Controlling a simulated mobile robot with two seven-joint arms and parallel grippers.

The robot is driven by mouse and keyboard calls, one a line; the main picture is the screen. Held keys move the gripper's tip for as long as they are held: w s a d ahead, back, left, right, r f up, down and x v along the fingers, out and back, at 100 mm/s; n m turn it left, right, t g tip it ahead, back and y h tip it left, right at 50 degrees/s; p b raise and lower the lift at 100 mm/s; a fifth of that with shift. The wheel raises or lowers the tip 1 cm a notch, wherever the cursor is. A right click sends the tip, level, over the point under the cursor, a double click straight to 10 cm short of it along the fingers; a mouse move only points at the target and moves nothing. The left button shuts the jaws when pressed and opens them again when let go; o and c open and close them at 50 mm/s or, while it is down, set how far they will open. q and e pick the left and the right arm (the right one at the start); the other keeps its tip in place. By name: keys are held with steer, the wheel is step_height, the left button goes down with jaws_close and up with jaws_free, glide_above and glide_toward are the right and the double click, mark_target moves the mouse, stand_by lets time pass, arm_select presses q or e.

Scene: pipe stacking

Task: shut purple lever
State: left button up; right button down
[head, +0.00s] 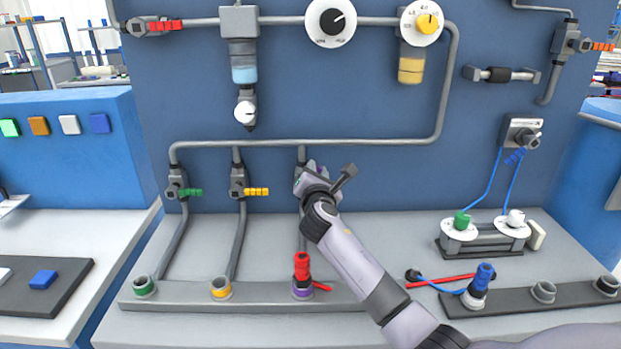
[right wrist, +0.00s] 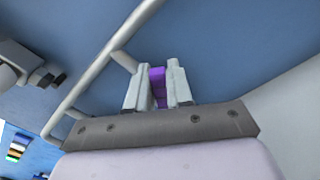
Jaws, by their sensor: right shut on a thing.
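The purple lever (right wrist: 158,86) sits between the two fingers of my right gripper (right wrist: 157,88) in the right wrist view, and the gripper is shut on it. In the head view my right gripper (head: 316,180) is at the third vertical pipe branch on the blue panel and hides most of the lever and its valve. I cannot tell the lever's angle clearly. My left gripper is not in view.
To the left on the panel are the green lever (head: 190,192) and yellow lever (head: 257,191), both sideways. Below my arm, a red connector (head: 302,266) stands on the purple-ringed port (head: 302,293). A grey pipe (head: 330,142) runs above the valves.

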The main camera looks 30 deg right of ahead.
step_height(320, 180, down, 6)
steer(key=s+d+m+b, duration=0.1)
steer(key=d+m+b, duration=0.1)
steer(key=m+b, duration=0.4)
steer(key=shift+s+d+r+m, duration=0.2)
steer(key=shift+s+r+m, duration=0.05)
steer(key=shift+m, duration=2.45)
steer(key=c, duration=1.1)
jaws_free()
steer(key=v, duration=0.7)
steer(key=shift+s, duration=0.1)
